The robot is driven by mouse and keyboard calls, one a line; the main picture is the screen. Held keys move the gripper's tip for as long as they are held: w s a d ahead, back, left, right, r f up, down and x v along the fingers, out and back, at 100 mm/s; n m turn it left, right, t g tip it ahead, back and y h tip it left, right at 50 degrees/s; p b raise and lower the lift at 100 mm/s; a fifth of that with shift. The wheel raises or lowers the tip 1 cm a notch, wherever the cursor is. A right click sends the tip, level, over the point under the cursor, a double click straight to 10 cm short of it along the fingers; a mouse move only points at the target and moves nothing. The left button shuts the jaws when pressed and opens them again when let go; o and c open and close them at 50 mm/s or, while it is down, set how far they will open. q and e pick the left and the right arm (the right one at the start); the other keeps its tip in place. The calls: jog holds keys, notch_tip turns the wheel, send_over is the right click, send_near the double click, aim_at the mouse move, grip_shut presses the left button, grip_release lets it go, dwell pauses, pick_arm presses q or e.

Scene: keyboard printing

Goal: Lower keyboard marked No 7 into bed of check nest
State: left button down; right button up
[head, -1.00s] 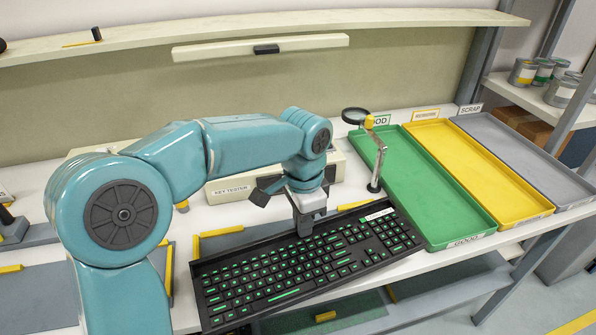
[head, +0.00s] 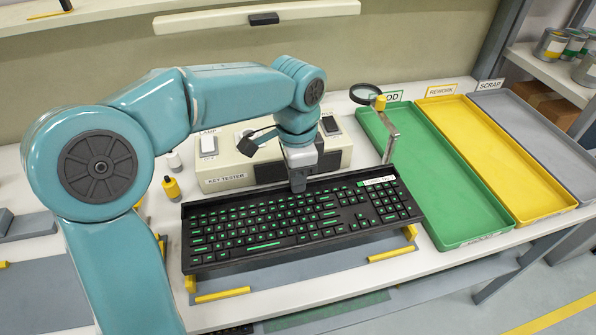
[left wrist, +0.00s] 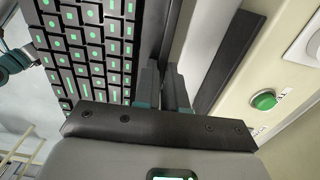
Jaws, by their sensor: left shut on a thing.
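The black keyboard (head: 300,220) with green-lit keys is held over the bench. A white label (head: 378,181) sits at its back right; its marking is too small to read. My left gripper (head: 298,186) is shut on the back edge of the keyboard near its middle. In the left wrist view the fingers (left wrist: 163,85) meet at the edge of the keyboard (left wrist: 85,45). The check nest's yellow corner pieces (head: 222,295) show along the front and right of the keyboard. Its bed is mostly hidden under the keyboard, so the gap cannot be told. My right gripper is not in view.
The key tester (head: 228,172) stands close behind the keyboard. A magnifier on a stand (head: 390,145) is at the keyboard's back right corner. Green (head: 478,239), yellow (head: 570,208) and grey trays (head: 487,98) lie to the right.

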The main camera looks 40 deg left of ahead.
pick_arm(q)
notch_tip(320, 180, down, 5)
jog(key=b, duration=0.4)
jog(key=shift+s+d+f+b, duration=0.1)
jog(key=shift+s+b, duration=0.05)
jog(key=shift+b, duration=0.15)
jog(key=shift+f+b, duration=0.4)
jog(key=shift+f, duration=0.3)
jog(key=shift+f, duration=0.95)
dwell(1.5)
jog(key=c, duration=1.1)
grip_release()
